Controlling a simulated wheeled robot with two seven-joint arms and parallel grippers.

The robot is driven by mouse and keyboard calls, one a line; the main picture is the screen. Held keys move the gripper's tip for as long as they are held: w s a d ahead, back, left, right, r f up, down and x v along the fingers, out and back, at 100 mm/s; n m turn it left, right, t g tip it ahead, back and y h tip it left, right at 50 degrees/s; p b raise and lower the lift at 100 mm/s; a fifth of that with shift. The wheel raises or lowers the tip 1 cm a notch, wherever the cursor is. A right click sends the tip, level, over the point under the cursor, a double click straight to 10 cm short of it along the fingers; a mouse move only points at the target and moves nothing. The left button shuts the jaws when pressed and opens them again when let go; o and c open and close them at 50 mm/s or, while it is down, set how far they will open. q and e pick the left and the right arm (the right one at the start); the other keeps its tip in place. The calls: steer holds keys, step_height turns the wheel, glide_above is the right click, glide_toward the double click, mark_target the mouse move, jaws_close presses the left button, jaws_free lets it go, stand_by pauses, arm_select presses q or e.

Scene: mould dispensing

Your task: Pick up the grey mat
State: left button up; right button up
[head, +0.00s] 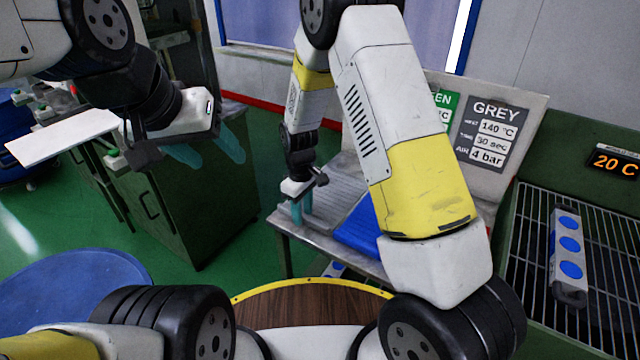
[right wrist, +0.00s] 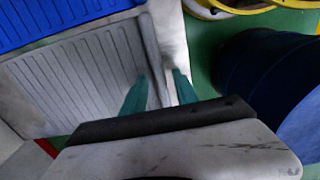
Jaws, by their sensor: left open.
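The grey mat (head: 338,172) is a ribbed sheet with a raised rim. It lies on the metal table, partly hidden behind my right arm in the head view. It also shows in the right wrist view (right wrist: 70,80). My right gripper (head: 302,208) points down at the mat's near left edge. In the right wrist view its two teal fingers (right wrist: 162,75) stand apart on either side of the rim, with a gap visible; contact cannot be told. My left gripper (head: 205,152) is open and empty, in the air at the upper left, away from the mat.
A ribbed blue mat (head: 358,232) lies beside the grey one. A sign panel (head: 495,130) stands behind the table. A wire rack (head: 535,215) with a blue-dotted block (head: 568,258) is at right. A green cabinet (head: 190,215) stands left; green floor lies between.

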jaws_close()
steer(key=shift+r, duration=0.2)
